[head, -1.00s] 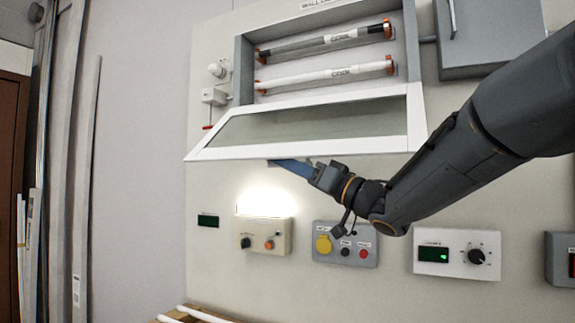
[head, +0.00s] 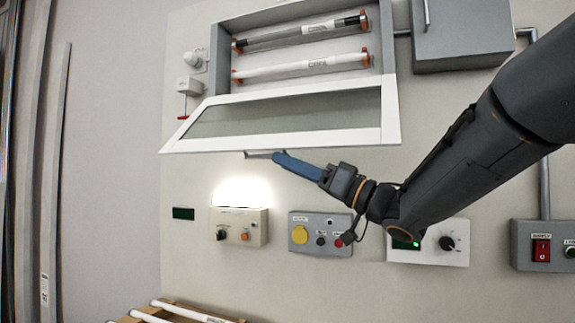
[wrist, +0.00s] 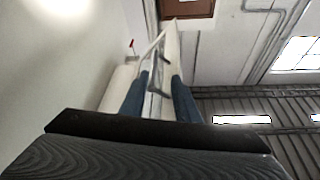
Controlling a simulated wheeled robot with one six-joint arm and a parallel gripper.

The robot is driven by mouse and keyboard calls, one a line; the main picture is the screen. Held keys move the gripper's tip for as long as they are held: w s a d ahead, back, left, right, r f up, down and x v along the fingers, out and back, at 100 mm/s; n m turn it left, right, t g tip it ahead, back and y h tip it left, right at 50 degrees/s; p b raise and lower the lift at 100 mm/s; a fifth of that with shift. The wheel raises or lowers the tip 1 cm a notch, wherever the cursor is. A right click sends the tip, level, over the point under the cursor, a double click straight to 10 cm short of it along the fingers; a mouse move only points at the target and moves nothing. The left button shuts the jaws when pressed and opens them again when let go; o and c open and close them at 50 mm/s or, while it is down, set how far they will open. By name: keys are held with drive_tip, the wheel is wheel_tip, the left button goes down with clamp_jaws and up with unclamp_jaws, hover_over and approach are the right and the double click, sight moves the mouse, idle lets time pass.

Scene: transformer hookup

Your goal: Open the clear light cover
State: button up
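The clear light cover (head: 290,113) is a white-framed glazed panel on the wall-mounted light box. In the head view it slants outward from the lower part of the box opening, leaving the tubes above uncovered. A thin grey handle (head: 262,154) shows under its lower edge. My gripper (head: 277,158), with blue fingers, points left just below that edge, its tips by the handle. In the wrist view the two fingers stand apart (wrist: 158,85), with the grey handle (wrist: 155,77) showing between and beyond them and the white cover edge (wrist: 171,45) ahead. Contact with the handle is unclear.
Two tubes, one upper (head: 300,33) and one lower (head: 300,67), lie in the light box (head: 217,60). A pull switch (head: 190,87) hangs left of it. Below are a lit beige box (head: 240,226), a grey button panel (head: 318,233) and a dial box (head: 430,250).

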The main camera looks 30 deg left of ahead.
drive_tip(key=b+v, duration=0.1)
drive_tip(key=v, duration=0.8)
drive_tip(key=shift+b, duration=0.35)
idle(0.5)
idle(0.8)
